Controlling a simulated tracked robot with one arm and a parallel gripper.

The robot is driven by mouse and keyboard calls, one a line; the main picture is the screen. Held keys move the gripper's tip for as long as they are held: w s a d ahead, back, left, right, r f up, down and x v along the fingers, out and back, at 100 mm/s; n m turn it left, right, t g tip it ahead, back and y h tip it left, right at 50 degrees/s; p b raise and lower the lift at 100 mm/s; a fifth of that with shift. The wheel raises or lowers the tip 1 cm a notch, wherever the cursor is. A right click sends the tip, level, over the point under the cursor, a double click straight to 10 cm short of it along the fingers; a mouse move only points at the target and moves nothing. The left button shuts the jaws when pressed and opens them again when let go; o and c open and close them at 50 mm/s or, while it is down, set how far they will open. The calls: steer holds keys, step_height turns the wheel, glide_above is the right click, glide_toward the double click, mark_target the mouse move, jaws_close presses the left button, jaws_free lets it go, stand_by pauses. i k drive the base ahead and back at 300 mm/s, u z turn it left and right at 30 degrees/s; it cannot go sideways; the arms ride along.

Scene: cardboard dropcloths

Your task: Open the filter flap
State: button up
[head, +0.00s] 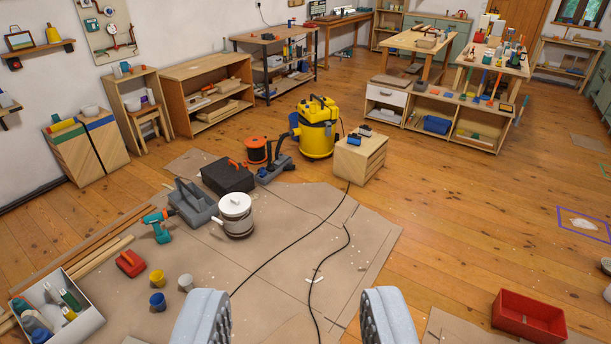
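A yellow and black workshop vacuum (318,135) stands upright on the wooden floor near the middle of the head view, beyond the dropcloth. It has a black handle on top. I cannot make out a filter flap on it at this distance. My gripper (296,312) shows as two grey ridged fingers at the bottom edge, spread wide apart. It is open and empty, over the cardboard dropcloth and well apart from the vacuum.
A wooden box (360,158) stands right of the vacuum, with black cables running forward across the dropcloth (300,225). A black case (228,176), white pot (235,208) and teal drill (158,227) lie left. A red tray (528,317) is right. Open floor (450,220) lies mid-right.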

mark_target(327, 101)
steer(key=i, duration=6.9)
steer(key=z, duration=1.2)
steer(key=i, duration=0.5)
steer(key=z, duration=0.05)
